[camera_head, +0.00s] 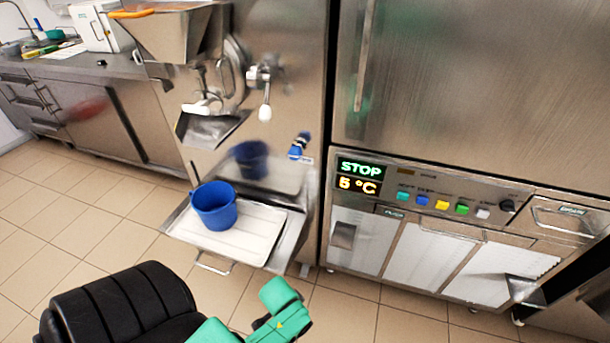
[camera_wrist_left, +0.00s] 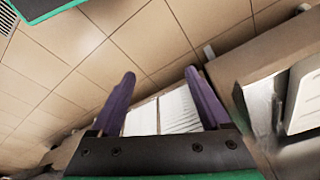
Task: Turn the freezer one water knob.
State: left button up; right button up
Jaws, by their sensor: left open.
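The batch freezer (camera_head: 285,60) is a steel machine with a hopper and spout at the left of centre in the head view. A blue knob (camera_head: 298,147) sticks out low on its front, right of the spout. My left arm's green parts (camera_head: 283,300) are at the bottom of the head view, below and apart from the knob; its fingers do not show there. In the left wrist view my left gripper (camera_wrist_left: 161,76) is open, with purple fingers and nothing held between them. The knob cannot be made out in that view. My right gripper is not in view.
A blue bucket (camera_head: 214,207) stands on a white-lined tray (camera_head: 258,243) jutting out below the spout. A second steel unit with a STOP display (camera_head: 361,168) and coloured buttons is at the right. A counter (camera_head: 100,66) is back left. Tiled floor is clear at left.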

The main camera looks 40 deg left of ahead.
aim_at(294, 156)
pick_arm(q)
jog(key=w+a+r+t, duration=0.1)
jog(key=w+r+t, duration=0.15)
jog(key=r, duration=0.65)
jog(key=w+a+r+t, duration=0.2)
jog(key=w+r, duration=0.2)
jog(key=r, duration=0.4)
jog(key=w+a+r+n+t+y, duration=0.2)
jog(key=w+a+r+t+y, duration=0.1)
jog(key=w+a+r+t, duration=0.25)
jog(key=w+a+r+n+t+y, duration=0.2)
jog(key=a+r+t, duration=0.3)
jog(key=a+r, duration=0.3)
jog(key=x, duration=0.4)
jog(key=a+x, duration=0.1)
jog(key=x, duration=0.4)
jog(key=f+x, duration=0.1)
jog(key=x, duration=0.4)
jog(key=shift+s+a+f, duration=0.1)
jog(key=shift+s+a, duration=0.1)
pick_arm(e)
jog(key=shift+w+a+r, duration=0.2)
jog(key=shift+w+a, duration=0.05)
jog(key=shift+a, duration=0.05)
pick_arm(q)
jog(key=shift+c, duration=0.3)
grip_shut()
